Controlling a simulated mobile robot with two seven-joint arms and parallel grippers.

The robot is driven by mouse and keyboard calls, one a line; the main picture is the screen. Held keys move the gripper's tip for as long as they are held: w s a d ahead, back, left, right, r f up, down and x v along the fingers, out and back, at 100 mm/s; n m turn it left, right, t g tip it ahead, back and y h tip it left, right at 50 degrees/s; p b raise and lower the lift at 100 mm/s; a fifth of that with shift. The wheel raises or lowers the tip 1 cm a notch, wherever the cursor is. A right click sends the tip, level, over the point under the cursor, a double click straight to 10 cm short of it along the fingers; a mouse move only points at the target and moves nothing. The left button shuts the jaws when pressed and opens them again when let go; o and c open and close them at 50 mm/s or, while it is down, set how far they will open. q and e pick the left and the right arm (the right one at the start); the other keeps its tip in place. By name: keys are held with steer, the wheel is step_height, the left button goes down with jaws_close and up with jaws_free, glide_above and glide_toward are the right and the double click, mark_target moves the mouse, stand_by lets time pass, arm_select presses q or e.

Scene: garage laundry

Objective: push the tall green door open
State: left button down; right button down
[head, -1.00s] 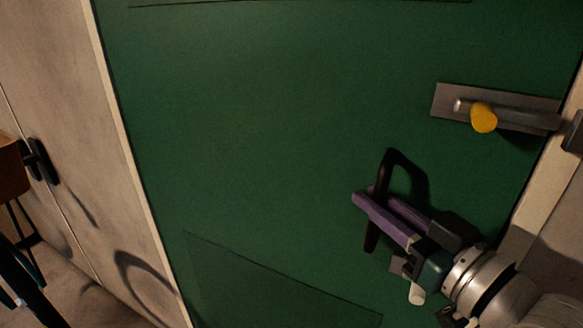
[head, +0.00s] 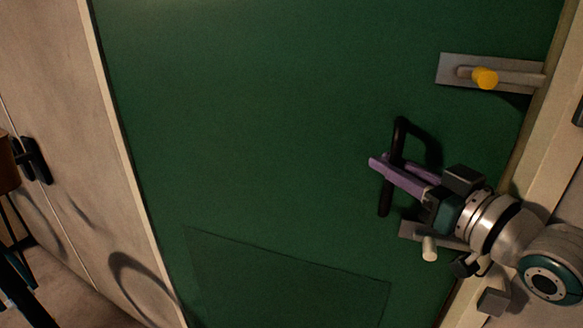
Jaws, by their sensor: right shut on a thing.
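The tall green door (head: 260,130) fills most of the head view, inside a pale frame. A black bar handle (head: 400,132) stands out from its right side. My right gripper (head: 392,170) comes in from the lower right, its purple fingers on either side of the handle's bar and shut on it. My left gripper is not in view.
A metal latch plate with a yellow knob (head: 485,78) sits above the handle; a second latch with a pale knob (head: 429,248) is below, partly behind my arm. A pale cabinet with a black handle (head: 34,160) stands at left, beside a partly seen stool (head: 8,165).

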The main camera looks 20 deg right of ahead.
steer(key=shift+w+d, duration=0.2)
steer(key=shift+d, duration=0.05)
steer(key=c, duration=0.8)
jaws_free()
steer(key=shift+s, duration=0.1)
steer(key=s+d, duration=0.1)
steer(key=s, duration=0.8)
steer(key=shift+s, duration=0.4)
steer(key=shift+c, duration=0.4)
